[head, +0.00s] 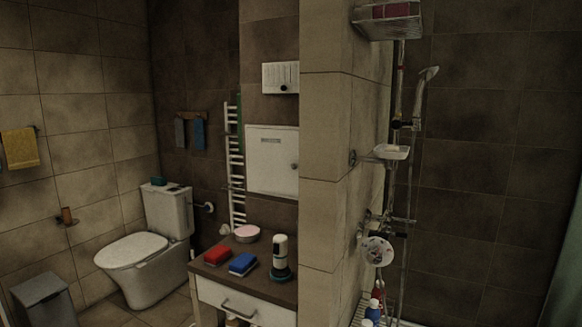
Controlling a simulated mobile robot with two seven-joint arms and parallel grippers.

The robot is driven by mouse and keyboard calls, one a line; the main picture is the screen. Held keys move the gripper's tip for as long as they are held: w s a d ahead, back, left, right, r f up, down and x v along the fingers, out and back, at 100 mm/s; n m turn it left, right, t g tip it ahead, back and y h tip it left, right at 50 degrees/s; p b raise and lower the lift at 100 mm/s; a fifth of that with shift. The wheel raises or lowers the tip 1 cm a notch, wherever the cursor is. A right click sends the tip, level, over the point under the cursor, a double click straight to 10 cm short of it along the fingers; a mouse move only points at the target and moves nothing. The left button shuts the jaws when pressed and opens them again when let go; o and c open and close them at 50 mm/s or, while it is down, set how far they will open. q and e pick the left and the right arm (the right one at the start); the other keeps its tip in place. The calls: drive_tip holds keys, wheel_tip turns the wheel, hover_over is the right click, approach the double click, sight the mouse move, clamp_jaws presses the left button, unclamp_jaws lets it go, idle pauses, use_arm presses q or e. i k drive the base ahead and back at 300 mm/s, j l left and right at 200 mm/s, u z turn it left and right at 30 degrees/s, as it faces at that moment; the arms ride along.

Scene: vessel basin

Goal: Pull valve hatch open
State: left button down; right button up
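The valve hatch appears to be the white square panel (270,160) on the dark tiled wall, beside the light tiled partition. It looks shut against the wall. A small round knob or latch shows near its right edge, and a small dark label marks its top. Neither of my grippers is in the head view, so their state and position are hidden.
A cabinet (245,290) with a white drawer stands below the hatch. It holds a red item (217,255), a blue item (243,264), a pink-topped bowl (246,233) and a bottle (280,258). A towel radiator (236,165) adjoins the hatch. The tiled partition (325,180) borders the shower.

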sight(274, 154)
drive_tip(key=i+j, duration=0.2)
drive_tip(key=j, duration=0.15)
drive_tip(key=i+j+z, duration=0.15)
drive_tip(key=j, duration=0.25)
drive_tip(key=i+j, duration=0.25)
drive_tip(key=j, duration=0.15)
drive_tip(key=i+j+z, duration=0.15)
drive_tip(key=j, duration=0.2)
drive_tip(key=i+j, duration=0.25)
drive_tip(key=j, duration=0.2)
drive_tip(key=i+j+z, duration=0.15)
drive_tip(key=j, duration=0.25)
drive_tip(key=i+j, duration=0.15)
drive_tip(key=j, duration=0.25)
drive_tip(key=i+j+z, duration=0.15)
drive_tip(key=j, duration=0.3)
